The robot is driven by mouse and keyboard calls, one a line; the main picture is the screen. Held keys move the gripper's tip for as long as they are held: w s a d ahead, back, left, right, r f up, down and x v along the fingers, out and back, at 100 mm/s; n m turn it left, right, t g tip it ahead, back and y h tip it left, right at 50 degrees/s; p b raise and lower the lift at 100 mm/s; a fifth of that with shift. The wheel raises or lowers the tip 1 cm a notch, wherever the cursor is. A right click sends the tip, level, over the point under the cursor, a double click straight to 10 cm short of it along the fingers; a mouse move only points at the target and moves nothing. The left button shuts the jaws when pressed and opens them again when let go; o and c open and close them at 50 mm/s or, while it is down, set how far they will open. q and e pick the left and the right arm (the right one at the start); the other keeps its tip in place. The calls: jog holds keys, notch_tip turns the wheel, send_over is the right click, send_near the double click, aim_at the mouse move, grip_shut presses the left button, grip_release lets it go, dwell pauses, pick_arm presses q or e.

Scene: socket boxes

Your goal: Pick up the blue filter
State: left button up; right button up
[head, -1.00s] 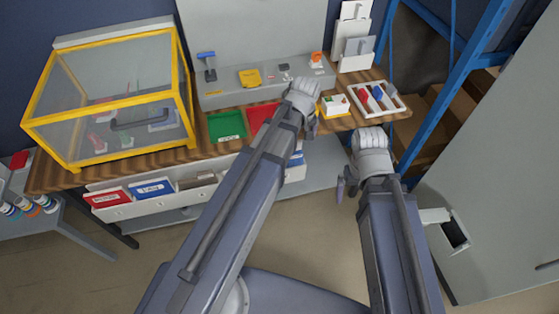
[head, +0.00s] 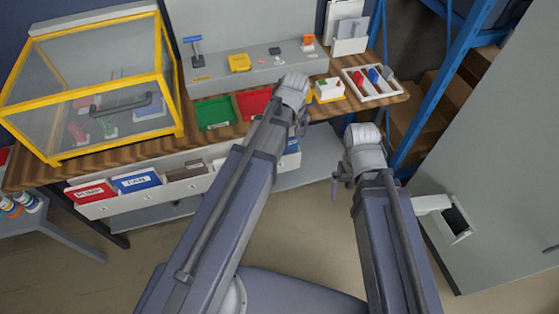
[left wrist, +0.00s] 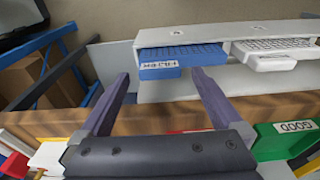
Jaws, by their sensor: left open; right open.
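The blue filter (left wrist: 180,58) is a flat blue block with a ribbed top and a white label. In the left wrist view it sits in a pale shelf slot (left wrist: 260,28) below the bench front. It lies just beyond the fingertips of my open left gripper (left wrist: 161,78), not between them. In the head view, part of the filter (head: 292,147) shows beside my left arm, which hides the rest. My left gripper (head: 301,118) is over the bench's front edge. My right gripper (head: 340,186) is open and empty, in front of the bench's right end.
A white ribbed block (left wrist: 270,50) is beside the filter in the left wrist view. On the bench are a yellow-framed clear box (head: 95,80), a green tray (head: 215,112), a red tray (head: 252,102) and a white divided tray (head: 372,84). Blue racking (head: 425,95) stands at the right.

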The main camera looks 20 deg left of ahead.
pick_arm(q)
jog(key=shift+w+f+b, duration=0.1)
jog(key=shift+f+b, duration=0.25)
jog(key=shift+f, duration=0.5)
jog(key=shift+r, duration=0.1)
jog(key=shift+c, duration=0.2)
jog(key=c, duration=1.2)
